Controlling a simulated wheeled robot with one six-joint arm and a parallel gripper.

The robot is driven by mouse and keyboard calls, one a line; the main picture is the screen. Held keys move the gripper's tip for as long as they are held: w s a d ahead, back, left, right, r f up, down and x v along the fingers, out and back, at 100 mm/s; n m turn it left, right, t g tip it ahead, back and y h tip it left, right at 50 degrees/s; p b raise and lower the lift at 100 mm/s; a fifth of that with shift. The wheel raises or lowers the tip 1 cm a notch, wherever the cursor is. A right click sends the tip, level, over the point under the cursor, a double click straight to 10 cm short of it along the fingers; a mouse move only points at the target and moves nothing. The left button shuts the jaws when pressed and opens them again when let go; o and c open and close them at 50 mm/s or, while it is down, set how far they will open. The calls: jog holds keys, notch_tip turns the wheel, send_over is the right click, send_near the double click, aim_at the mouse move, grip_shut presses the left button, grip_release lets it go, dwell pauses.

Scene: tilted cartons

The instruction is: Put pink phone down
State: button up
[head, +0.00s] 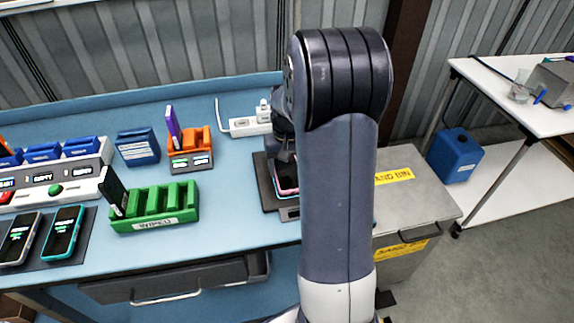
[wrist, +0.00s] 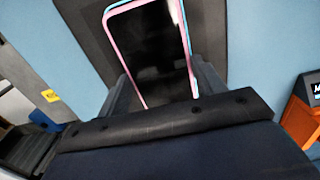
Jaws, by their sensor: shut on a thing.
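The pink phone (wrist: 150,45) is between my gripper's fingers (wrist: 160,90) in the wrist view, its dark screen facing the camera. A thin light-blue edge shows along its top and right side, perhaps another phone under it. In the head view the pink phone (head: 286,178) is partly hidden behind my arm. It is over a dark pad (head: 267,190) on the blue bench. My gripper (head: 284,158) is shut on it from above. I cannot tell whether the phone touches what is below.
A green slotted rack (head: 155,213) holds a dark phone at its left end. An orange rack (head: 190,150) holds a purple phone. Two phones lie on a dark mat at the left, the nearer-right one teal (head: 63,232). A white power strip (head: 250,126) is behind the pad; a grey bin (head: 415,200) stands right.

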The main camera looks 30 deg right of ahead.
aim_at(287, 170)
jog(key=shift+f, duration=0.2)
jog(key=shift+f, duration=0.1)
jog(key=shift+f, duration=0.15)
jog(key=o, duration=1.2)
notch_tip(287, 170, up, 12)
jog(key=shift+r, duration=0.25)
